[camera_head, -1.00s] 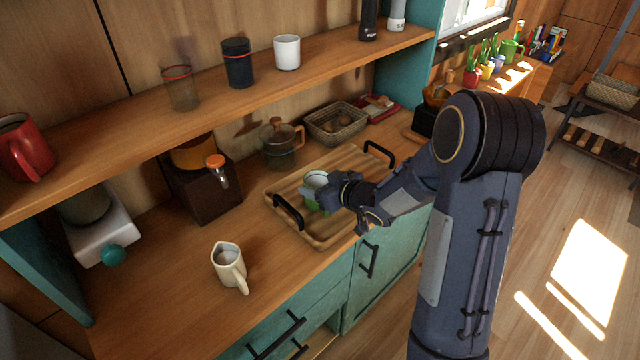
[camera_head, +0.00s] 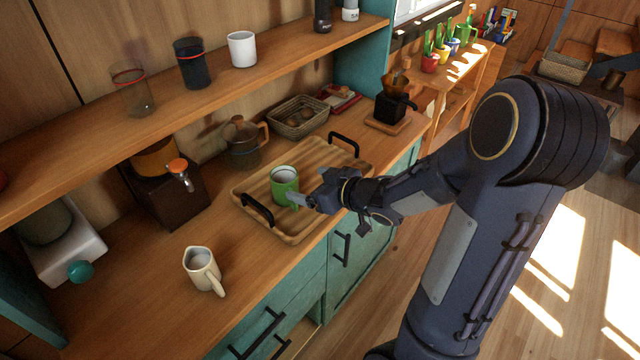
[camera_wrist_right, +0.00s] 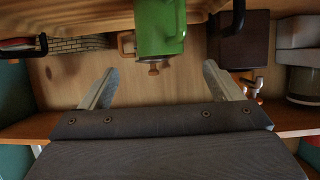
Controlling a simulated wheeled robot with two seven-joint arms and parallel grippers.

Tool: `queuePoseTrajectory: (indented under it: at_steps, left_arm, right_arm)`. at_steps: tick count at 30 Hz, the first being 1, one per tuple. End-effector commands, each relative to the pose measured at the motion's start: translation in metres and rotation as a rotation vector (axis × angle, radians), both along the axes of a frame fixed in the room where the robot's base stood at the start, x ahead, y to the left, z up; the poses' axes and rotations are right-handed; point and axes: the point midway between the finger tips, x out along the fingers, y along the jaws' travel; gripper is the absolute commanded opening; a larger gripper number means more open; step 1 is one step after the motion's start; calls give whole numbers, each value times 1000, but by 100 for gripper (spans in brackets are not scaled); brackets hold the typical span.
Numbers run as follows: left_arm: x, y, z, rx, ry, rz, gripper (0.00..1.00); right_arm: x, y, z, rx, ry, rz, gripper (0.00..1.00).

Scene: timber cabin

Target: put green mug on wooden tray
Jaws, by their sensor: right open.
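The green mug (camera_head: 284,186) stands upright on the wooden tray (camera_head: 300,225), between its two black handles. My right gripper (camera_head: 300,200) is open just to the right of the mug in the head view, its fingers beside it and not closed on it. In the right wrist view the mug (camera_wrist_right: 160,28) is beyond the open fingertips (camera_wrist_right: 158,80), with clear space between the fingers. The tray edge (camera_wrist_right: 75,22) also shows there. My left gripper is not in view.
A cream pitcher (camera_head: 203,270) stands on the counter left of the tray. A glass pot (camera_head: 243,145), a wicker basket (camera_head: 298,118) and a dark coffee machine (camera_head: 165,195) stand behind it. A shelf (camera_head: 215,85) with cups overhangs the counter.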

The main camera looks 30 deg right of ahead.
Motion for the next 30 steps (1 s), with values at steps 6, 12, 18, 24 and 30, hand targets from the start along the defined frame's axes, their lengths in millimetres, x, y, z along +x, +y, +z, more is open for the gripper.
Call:
queuePoseTrajectory:
  at_steps: [6,12,18,24,30]
  left_arm:
    - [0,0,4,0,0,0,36]
    - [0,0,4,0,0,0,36]
    - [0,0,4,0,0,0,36]
    - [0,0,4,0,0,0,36]
    - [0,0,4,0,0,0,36]
  right_arm:
    - [-22,-8,11,-1,0,-5,85]
    - [-35,-30,33,-26,44,-182,85]
    - [-104,-25,49,65,299,-410,85]
    - [-192,43,45,214,595,-326,85]
    - [-237,84,45,277,730,-208,85]
